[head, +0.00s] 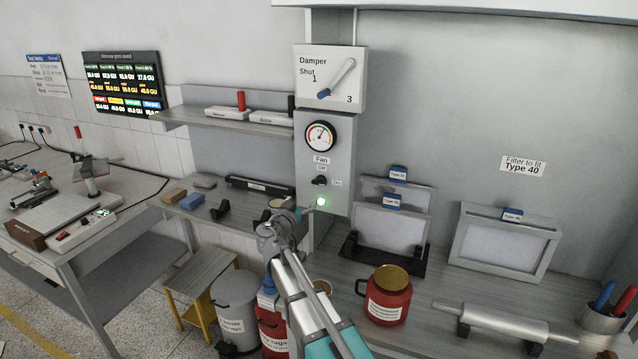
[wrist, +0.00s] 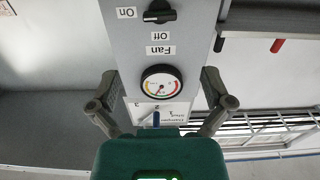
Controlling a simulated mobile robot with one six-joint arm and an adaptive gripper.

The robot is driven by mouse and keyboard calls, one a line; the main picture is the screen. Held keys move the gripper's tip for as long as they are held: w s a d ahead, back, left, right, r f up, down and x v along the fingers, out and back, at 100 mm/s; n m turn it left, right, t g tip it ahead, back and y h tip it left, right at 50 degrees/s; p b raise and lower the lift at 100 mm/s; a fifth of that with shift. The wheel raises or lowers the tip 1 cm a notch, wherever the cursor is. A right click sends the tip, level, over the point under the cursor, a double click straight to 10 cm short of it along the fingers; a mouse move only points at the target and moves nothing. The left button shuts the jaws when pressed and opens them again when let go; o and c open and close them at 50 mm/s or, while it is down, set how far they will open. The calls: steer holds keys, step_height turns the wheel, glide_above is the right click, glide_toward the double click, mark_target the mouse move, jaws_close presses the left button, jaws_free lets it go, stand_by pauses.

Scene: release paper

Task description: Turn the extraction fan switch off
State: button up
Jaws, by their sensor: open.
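The extraction fan switch is a black rotary knob (head: 319,181) on the grey panel, below the "Fan" and "Off" labels. In the upside-down wrist view the knob (wrist: 160,12) lies at the top edge, its handle level and in line with the "On" label (wrist: 126,12). A green lamp (head: 320,202) glows just below the knob in the head view. My gripper (wrist: 158,78) is open and empty, its fingers spread either side of the gauge, with the knob beyond them. In the head view it is small and partly hidden by my arm, just below left of the lamp.
A round gauge (head: 321,136) and the damper box (head: 330,78) with its lever sit above the switch. A shelf (head: 235,118) juts out to the left. Framed filters (head: 392,224) and a red jar (head: 387,295) stand on the right bench. The panel front around the knob is clear.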

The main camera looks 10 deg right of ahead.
mark_target(318, 183)
steer(key=shift+w, duration=0.1)
steer(key=x, duration=1.3)
steer(key=shift+w+d, duration=0.2)
steer(key=c, duration=1)
steer(key=shift+c, duration=0.2)
